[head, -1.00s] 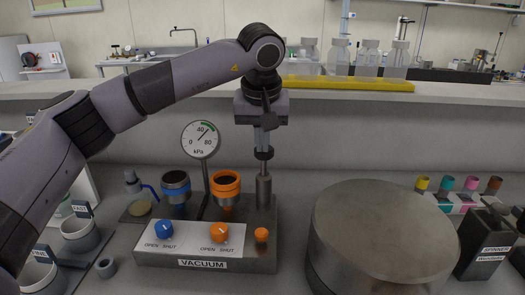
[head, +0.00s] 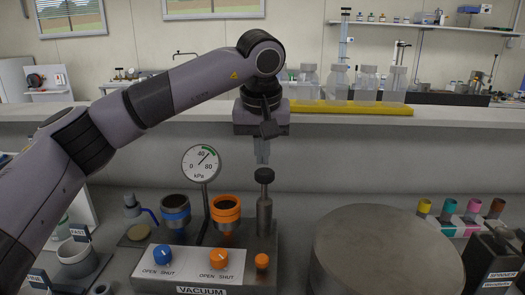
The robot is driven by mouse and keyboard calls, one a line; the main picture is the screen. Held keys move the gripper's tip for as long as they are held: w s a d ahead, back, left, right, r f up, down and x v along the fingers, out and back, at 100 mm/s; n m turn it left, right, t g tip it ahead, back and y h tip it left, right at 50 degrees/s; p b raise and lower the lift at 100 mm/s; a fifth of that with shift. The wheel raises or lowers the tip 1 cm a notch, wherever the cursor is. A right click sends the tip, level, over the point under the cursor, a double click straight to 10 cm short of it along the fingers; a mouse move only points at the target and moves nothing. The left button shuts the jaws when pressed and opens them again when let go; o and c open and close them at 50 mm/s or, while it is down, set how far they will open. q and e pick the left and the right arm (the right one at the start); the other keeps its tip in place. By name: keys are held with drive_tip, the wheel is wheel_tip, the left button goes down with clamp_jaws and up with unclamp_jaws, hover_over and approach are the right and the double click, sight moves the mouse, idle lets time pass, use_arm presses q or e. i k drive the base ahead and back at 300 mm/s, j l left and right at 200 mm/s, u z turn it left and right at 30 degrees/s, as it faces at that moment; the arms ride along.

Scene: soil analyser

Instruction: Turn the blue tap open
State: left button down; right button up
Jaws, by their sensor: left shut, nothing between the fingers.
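The blue tap (head: 163,254) is a round blue knob on the white panel of the vacuum unit (head: 262,285), above the labels OPEN and SHUT. I cannot tell for sure which label its mark faces. An orange tap (head: 218,257) sits to its right on the same panel. My left gripper (head: 262,161) points down, shut and empty. It is just above the black knob (head: 264,175) of the metal pump cylinder (head: 265,213), up and to the right of the blue tap. My right gripper is out of view.
A pressure gauge (head: 201,163) on a stem stands behind the taps, with a blue-ringed cup (head: 175,213) and an orange-ringed cup (head: 226,211). A large round metal drum (head: 388,250) is to the right.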

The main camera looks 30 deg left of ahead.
sight(162, 255)
drive_tip(key=k, duration=1)
